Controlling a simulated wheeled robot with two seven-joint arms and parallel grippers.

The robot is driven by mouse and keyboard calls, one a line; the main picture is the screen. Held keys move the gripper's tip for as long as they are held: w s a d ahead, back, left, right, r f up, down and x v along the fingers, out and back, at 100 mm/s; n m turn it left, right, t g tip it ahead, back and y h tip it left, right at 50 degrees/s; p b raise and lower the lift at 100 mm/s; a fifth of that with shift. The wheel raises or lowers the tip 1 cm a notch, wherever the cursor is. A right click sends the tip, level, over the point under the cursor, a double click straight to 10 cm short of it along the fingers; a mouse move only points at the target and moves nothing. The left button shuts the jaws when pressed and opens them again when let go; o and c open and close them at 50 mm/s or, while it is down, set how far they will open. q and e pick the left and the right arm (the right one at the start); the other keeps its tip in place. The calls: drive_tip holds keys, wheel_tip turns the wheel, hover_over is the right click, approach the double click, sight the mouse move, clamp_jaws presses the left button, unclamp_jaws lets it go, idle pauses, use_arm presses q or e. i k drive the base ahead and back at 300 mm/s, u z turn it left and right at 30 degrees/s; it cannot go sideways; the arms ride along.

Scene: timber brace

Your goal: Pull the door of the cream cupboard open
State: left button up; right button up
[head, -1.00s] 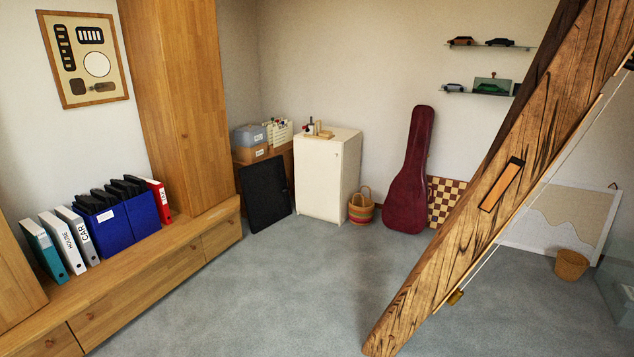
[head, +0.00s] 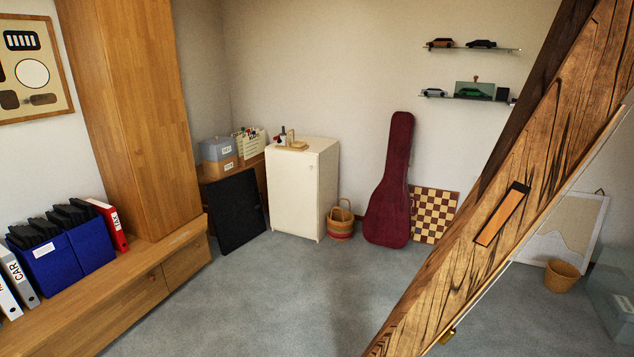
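The cream cupboard (head: 296,195) stands against the back wall, left of the picture's middle. Its door looks shut. A small dark spot shows near the top of its front, too small to make out as a handle or a lock. A small board with bottle-like items stands on its top. Neither of my grippers shows in the head view.
A timber brace (head: 500,205) slants across the right side. A dark panel (head: 236,212) leans left of the cupboard; a striped basket (head: 340,222) and a red guitar case (head: 391,190) stand to its right. A wooden bench (head: 150,285) runs along the left. Carpet (head: 270,300) ahead is clear.

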sight(292, 177)
drive_tip(key=u, duration=0.65)
drive_tip(key=i, duration=2.5)
drive_tip(key=z, duration=0.45)
drive_tip(key=i, duration=1.75)
drive_tip(key=z, duration=1.05)
